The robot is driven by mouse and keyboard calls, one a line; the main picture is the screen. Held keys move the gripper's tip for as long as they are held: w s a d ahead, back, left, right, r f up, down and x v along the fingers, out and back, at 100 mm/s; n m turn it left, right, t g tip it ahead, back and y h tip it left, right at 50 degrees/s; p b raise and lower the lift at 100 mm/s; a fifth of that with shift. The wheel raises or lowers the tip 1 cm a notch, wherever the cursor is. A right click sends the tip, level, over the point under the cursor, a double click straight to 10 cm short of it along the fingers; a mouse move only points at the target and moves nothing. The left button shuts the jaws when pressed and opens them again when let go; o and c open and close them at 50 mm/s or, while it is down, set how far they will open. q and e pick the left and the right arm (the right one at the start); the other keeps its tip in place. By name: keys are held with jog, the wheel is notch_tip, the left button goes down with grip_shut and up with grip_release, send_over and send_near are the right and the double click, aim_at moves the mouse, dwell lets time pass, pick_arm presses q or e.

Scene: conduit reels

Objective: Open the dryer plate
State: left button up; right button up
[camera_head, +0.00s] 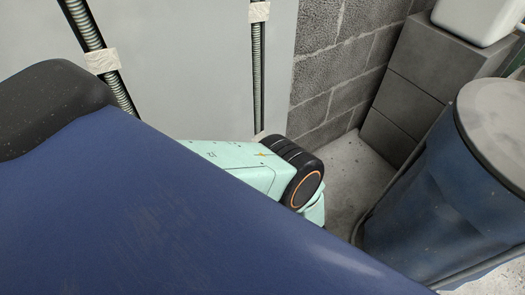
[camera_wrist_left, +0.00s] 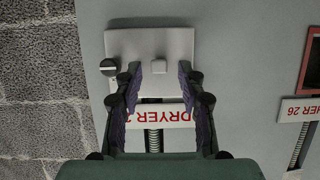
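The dryer plate (camera_wrist_left: 175,42) is a pale square plate on a grey wall panel in the left wrist view. A small square knob (camera_wrist_left: 158,67) sits on it, and a round black fastener with a light bar (camera_wrist_left: 108,67) is at its left edge. A white label with red upside-down letters reading "DRYER" (camera_wrist_left: 172,114) is just below the plate, partly hidden by the fingers. My left gripper (camera_wrist_left: 158,70) is open, its fingertips on either side of the knob with gaps between. Whether they touch the plate is unclear. My right gripper is not in view.
In the left wrist view, another label (camera_wrist_left: 300,110) and a red-edged opening (camera_wrist_left: 311,62) are at the right. The head view shows wall conduits (camera_head: 257,75), a block wall (camera_head: 335,60), grey blocks (camera_head: 405,85) and a blue lidded barrel (camera_head: 440,200) at the right.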

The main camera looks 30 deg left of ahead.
pick_arm(q)
jog(key=shift+d+r, duration=0.1)
jog(key=shift+c, duration=0.2)
jog(key=shift+c, duration=0.7)
grip_shut()
